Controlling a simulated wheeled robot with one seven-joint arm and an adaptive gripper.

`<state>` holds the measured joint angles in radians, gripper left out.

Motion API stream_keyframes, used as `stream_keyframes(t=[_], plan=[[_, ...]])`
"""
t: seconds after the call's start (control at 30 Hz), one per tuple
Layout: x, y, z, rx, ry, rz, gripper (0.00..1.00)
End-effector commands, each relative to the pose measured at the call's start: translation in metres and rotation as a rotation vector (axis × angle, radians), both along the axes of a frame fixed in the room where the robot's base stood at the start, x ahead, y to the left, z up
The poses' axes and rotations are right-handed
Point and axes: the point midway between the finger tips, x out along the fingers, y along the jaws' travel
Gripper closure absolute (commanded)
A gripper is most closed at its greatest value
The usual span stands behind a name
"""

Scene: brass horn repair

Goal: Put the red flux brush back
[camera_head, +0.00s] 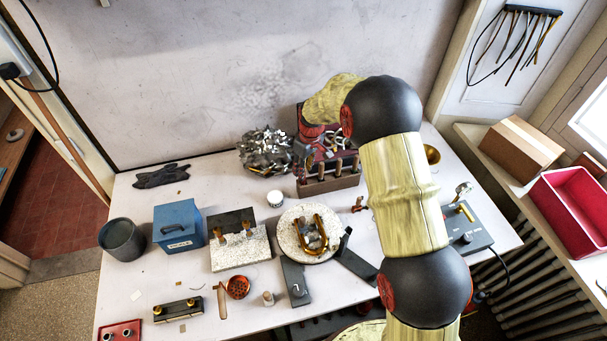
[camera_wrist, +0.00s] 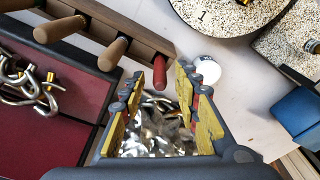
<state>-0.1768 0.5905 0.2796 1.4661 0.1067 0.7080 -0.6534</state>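A wooden rack (camera_head: 330,184) stands at the back of the table, with several tool handles upright in it. In the wrist view, a red handle (camera_wrist: 160,73), apparently the red flux brush, stands at the end of the rack (camera_wrist: 134,33), beside the wooden handles. It appears between the tips of my gripper (camera_wrist: 161,84). My gripper is open, with a clear gap between its yellow-padded fingers. I cannot tell how far the fingertips are from the red handle. In the head view, my arm's end hides the fingers, and the red handle is not clear.
A heap of crumpled metal (camera_head: 265,152) lies left of the rack and shows below my fingers. A white jar (camera_head: 276,198) stands in front. A round speckled plate (camera_head: 296,240) holds a brass U-tube. A dark red box (camera_wrist: 45,120) of metal parts lies behind the rack.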

Motion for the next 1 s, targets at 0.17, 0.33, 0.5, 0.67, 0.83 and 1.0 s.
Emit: stream_keyframes(t=[0.17,0.33,0.5,0.67,0.83,1.0], plan=[[-0.002,-0.003,0.039,0.001,-0.004,0.0,0.68],[-0.005,-0.006,0.064,0.0,-0.001,0.001,0.68],[-0.006,-0.007,0.076,0.0,-0.001,0.0,0.68],[-0.007,-0.007,0.078,-0.001,-0.001,-0.001,0.68],[-0.016,-0.015,0.106,0.003,-0.021,-0.034,0.68],[-0.05,-0.035,0.169,0.012,-0.065,-0.12,0.68]])
